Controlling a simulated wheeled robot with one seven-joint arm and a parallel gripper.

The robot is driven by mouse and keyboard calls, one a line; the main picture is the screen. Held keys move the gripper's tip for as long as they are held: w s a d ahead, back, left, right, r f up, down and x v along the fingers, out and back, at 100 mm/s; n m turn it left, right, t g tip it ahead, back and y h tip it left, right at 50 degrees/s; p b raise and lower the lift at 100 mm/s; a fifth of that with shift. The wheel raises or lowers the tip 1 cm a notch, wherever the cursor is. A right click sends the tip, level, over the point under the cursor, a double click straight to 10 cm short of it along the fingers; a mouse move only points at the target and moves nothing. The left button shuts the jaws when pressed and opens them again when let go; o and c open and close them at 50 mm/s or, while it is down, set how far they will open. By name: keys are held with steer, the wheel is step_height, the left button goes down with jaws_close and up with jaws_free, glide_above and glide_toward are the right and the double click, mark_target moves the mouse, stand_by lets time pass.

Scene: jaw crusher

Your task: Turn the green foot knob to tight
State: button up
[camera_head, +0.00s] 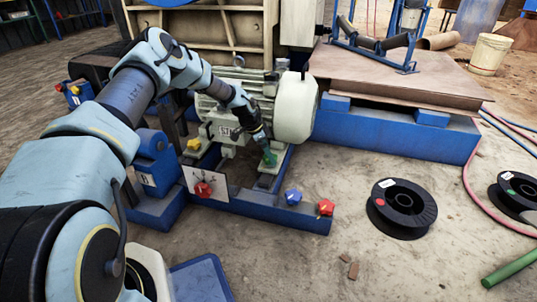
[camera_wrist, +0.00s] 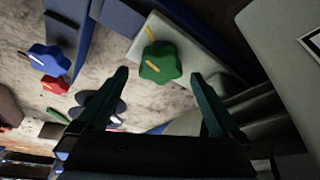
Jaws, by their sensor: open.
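The green foot knob (camera_wrist: 160,63) is a lobed knob with a yellow-orange pointer mark, seated on a pale motor foot (camera_wrist: 203,60) in the wrist view. In the head view the green knob (camera_head: 269,159) sits at the motor's front foot, partly covered by my gripper. My gripper (camera_wrist: 162,85) is open, its two dark fingers reaching toward the knob. The knob lies just beyond the fingertips, roughly between them and slightly left of centre. I cannot tell whether a finger touches it.
A blue knob (camera_head: 293,196) and a red knob (camera_head: 325,208) stand on the blue base frame nearby. A red knob (camera_head: 203,189) is on a white plate, with a yellow knob (camera_head: 194,145) behind. The grey motor (camera_head: 226,112) stands close to my gripper. A black spool (camera_head: 402,205) lies right.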

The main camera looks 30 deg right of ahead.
step_height(320, 180, up, 9)
steer(key=p, duration=0.3)
steer(key=shift+s+f, duration=0.1)
steer(key=shift+f, duration=0.05)
